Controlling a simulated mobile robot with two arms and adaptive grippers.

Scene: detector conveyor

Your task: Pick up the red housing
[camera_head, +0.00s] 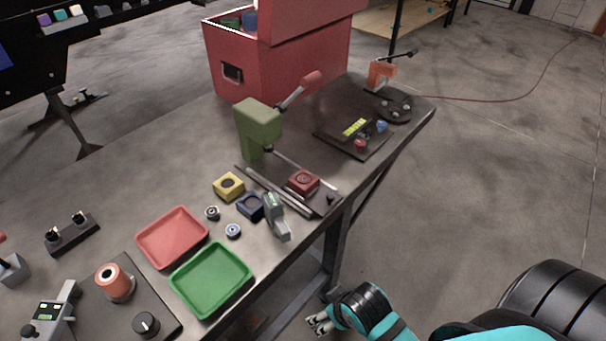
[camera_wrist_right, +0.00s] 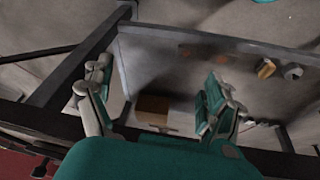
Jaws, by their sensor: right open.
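The red housing (camera_head: 303,181) is a small square block with a round recess. In the head view it sits on the dark base of the green press, near the table's right edge. My right gripper (camera_head: 318,324) is low at the bottom of the head view, beside the table's front edge and well apart from the housing. In the right wrist view my right gripper (camera_wrist_right: 160,100) has its fingers spread, with nothing held between them. The housing cannot be made out in the right wrist view. My left gripper does not show.
A yellow housing (camera_head: 229,186), a dark blue housing (camera_head: 250,206) and a grey handheld device (camera_head: 276,216) lie near the press (camera_head: 259,129). A red tray (camera_head: 171,237) and a green tray (camera_head: 211,278) stand nearer.

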